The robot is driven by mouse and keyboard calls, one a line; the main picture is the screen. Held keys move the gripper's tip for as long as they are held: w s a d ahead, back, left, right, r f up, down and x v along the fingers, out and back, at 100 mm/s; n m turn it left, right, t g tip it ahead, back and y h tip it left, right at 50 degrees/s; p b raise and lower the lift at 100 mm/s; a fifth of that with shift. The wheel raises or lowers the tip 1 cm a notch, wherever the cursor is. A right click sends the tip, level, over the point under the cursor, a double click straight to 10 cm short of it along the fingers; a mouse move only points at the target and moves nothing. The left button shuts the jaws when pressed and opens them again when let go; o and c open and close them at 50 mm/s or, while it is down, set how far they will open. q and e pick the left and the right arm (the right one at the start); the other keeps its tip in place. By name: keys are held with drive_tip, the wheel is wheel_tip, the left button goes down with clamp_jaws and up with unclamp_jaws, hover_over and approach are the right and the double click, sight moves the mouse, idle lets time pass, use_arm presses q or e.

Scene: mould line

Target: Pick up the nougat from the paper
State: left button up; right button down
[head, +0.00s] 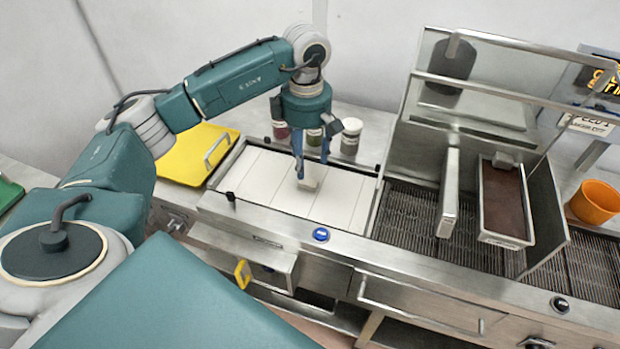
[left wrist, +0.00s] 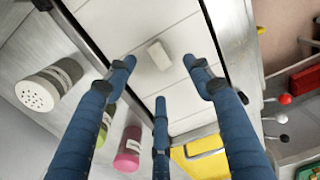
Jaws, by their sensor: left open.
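The nougat (head: 309,182) is a small cream-white block lying on the white paper (head: 284,193), which is marked by several cross lines. In the left wrist view the nougat (left wrist: 159,55) lies beyond the fingertips, with bare paper (left wrist: 140,22) around it. My left gripper (head: 311,160) points down over the nougat. Its blue fingers are spread open and empty; in the left wrist view the gripper (left wrist: 160,78) shows all three fingers apart from the nougat. My right gripper is not in view.
Shaker jars, including a white-lidded one (head: 351,135), stand behind the paper. A yellow board (head: 197,152) lies to the left. A steel machine with a glass guard (head: 500,75) and a brown-filled trough (head: 504,203) stands to the right, near an orange bucket (head: 595,201).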

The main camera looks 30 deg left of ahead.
sight(309, 179)
use_arm(q)
wheel_tip(309, 179, down, 2)
drive_tip(key=shift+w+f+p, duration=0.15)
drive_tip(key=shift+f+p, duration=0.05)
drive_tip(key=shift+p, duration=0.25)
wheel_tip(309, 179, down, 4)
drive_tip(key=shift+w+d+r+p, duration=0.1)
drive_tip(key=shift+r+p, duration=0.05)
drive_tip(key=shift+p, duration=0.9)
drive_tip(key=shift+f, duration=0.55)
drive_tip(key=c, duration=0.8)
drive_tip(key=shift+c, duration=0.8)
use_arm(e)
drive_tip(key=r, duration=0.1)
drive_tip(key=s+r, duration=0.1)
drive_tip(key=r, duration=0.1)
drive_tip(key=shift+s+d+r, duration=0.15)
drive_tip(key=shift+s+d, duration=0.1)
